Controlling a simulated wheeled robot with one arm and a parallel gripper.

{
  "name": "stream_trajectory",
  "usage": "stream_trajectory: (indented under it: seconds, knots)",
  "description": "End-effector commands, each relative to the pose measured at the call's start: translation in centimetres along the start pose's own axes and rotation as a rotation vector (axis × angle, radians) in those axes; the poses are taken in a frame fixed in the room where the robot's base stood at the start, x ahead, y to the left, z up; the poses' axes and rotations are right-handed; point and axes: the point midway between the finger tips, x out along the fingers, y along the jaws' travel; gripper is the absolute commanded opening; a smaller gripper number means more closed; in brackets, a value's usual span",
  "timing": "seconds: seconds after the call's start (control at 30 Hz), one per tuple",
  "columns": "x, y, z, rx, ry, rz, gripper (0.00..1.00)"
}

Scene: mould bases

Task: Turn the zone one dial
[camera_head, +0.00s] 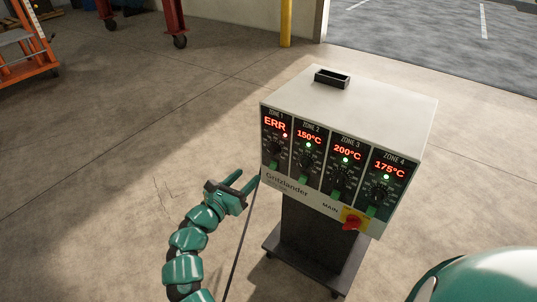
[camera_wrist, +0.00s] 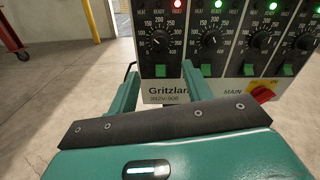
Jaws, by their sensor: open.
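The zone one dial (camera_head: 273,146) is a black knob with a number scale, at the left end of the controller's front panel. The display above it reads ERR, with a red light beside it. In the wrist view the dial (camera_wrist: 159,40) shows above and between my fingers. My gripper (camera_head: 249,181) is open and empty, at the left of the panel and lower than the dial. Its two green fingers also show in the wrist view (camera_wrist: 160,92) and point toward the panel. I see no contact with the dial.
The controller box (camera_head: 365,97) stands on a dark pedestal. Zones 2, 3 and 4 show 150, 200 and 175 °C. Green switches sit below the dials. A red main switch (camera_head: 352,219) is at the lower right. A cable hangs near my gripper.

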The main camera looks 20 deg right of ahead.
Motion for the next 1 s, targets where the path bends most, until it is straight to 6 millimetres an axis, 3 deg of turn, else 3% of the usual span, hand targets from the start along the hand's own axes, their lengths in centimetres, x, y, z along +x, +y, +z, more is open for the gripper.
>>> stream_trajectory:
  seconds: [0.5,0.7,1.0]
  knots:
    - [10.0,-0.2,0.1,-0.001,-0.003,-0.003,0.49]
    - [12.0,-0.1,0.1,0.000,-0.003,-0.002,0.49]
    - [12.5,-0.1,0.1,-0.001,-0.001,-0.001,0.49]
